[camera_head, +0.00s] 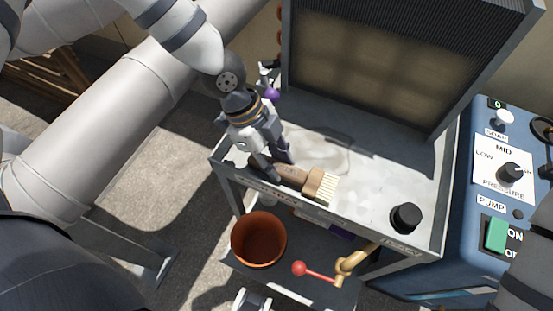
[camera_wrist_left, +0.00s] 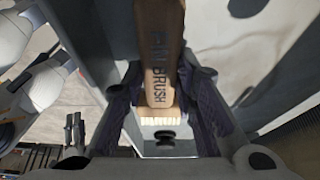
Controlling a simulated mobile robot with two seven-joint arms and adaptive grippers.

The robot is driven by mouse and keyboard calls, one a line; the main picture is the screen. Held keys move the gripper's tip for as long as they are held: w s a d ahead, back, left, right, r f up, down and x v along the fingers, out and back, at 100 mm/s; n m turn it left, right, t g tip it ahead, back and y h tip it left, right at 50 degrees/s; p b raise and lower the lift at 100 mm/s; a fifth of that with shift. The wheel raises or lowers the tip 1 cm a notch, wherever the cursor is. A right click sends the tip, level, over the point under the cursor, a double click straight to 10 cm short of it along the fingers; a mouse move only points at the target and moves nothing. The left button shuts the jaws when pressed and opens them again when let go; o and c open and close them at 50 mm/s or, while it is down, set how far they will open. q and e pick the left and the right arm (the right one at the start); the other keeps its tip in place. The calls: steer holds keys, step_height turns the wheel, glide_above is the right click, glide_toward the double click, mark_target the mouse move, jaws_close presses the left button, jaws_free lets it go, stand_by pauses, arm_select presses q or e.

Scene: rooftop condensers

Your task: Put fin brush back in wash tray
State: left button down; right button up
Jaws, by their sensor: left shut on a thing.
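My left gripper (camera_head: 275,160) is shut on the fin brush (camera_head: 318,184), which has a brown wooden handle and pale bristles. In the head view the brush lies across the front left part of the grey wash tray (camera_head: 424,172), close to its front rim, bristles to the right. I cannot tell whether it touches the tray. In the left wrist view the handle (camera_wrist_left: 160,45) with its dark lettering runs between the fingers, bristles below. The fingers hide part of the handle in the head view.
A black knob-like piece (camera_head: 406,217) is at the tray's front right. A finned condenser panel (camera_head: 375,70) rises behind. A blue pump unit (camera_head: 485,235) stands right. Below are an orange pot (camera_head: 258,238) and a red-ended lever (camera_head: 300,268). The tray's middle is clear.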

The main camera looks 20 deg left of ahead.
arm_select(q)
steer(key=c, duration=1.3)
jaws_free()
steer(key=shift+f, duration=0.15)
steer(key=shift+r, duration=0.35)
steer(key=p+v, duration=0.1)
steer(key=v, duration=1)
steer(key=shift+a+r, duration=0.15)
steer(key=shift+r, duration=0.2)
arm_select(e)
steer(key=shift+w+r+t, duration=0.4)
steer(key=shift+w+r, duration=0.45)
steer(key=shift+w, duration=0.05)
arm_select(q)
steer(key=shift+s, duration=0.1)
arm_select(e)
steer(key=shift+s, duration=0.1)
